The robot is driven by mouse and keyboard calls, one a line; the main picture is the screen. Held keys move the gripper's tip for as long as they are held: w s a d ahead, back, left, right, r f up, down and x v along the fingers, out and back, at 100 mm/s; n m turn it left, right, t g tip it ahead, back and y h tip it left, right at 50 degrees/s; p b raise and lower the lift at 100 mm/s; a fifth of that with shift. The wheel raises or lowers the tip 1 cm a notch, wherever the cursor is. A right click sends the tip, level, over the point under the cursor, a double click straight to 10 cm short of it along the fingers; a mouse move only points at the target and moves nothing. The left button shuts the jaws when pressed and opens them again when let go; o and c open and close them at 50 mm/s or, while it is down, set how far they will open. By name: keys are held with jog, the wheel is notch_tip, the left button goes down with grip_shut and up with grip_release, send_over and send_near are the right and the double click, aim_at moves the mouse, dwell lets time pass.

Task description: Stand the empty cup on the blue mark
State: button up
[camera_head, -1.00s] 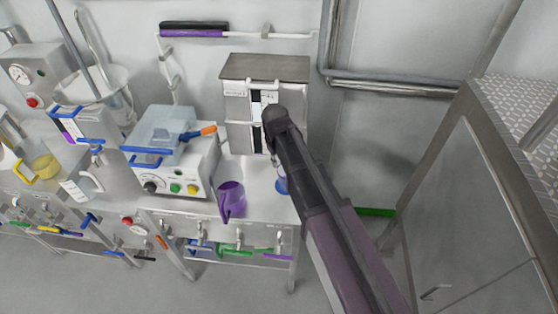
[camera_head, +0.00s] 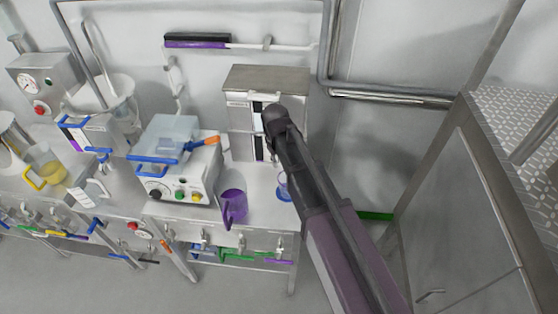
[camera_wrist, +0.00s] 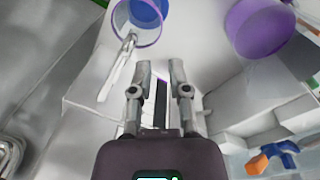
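A clear cup (camera_wrist: 158,36) with a purple rim and a handle shows at the top of the wrist view, with blue visible inside or beneath it; I cannot tell which. In the head view its blue part (camera_head: 284,191) shows beside my arm, which partly hides it. A purple cup (camera_head: 233,204) with a handle stands on the bench to its left, and also shows at the top right of the wrist view (camera_wrist: 258,28). My gripper (camera_wrist: 160,66) is open with nothing between its fingers, short of the clear cup. A separate blue mark is not discernible.
A bench-top device (camera_head: 178,177) with coloured knobs and a blue-edged lid stands left of the purple cup. A steel-topped box (camera_head: 265,80) is behind. A yellow-handled jug (camera_head: 45,169) stands far left. A tall cabinet (camera_head: 465,210) is at right.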

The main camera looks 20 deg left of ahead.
jog(key=shift+d, duration=0.15)
dwell(0.5)
jog(key=s+d+m, duration=0.2)
jog(key=d+m, duration=0.3)
jog(key=d, duration=1.5)
jog(key=s+d+m, duration=0.2)
jog(key=d+m, duration=0.3)
jog(key=d, duration=1.4)
jog(key=shift+s+d+g+y, duration=0.2)
jog(key=shift+d+g+y, duration=0.1)
jog(key=shift+d, duration=0.05)
jog(key=shift+s, duration=0.1)
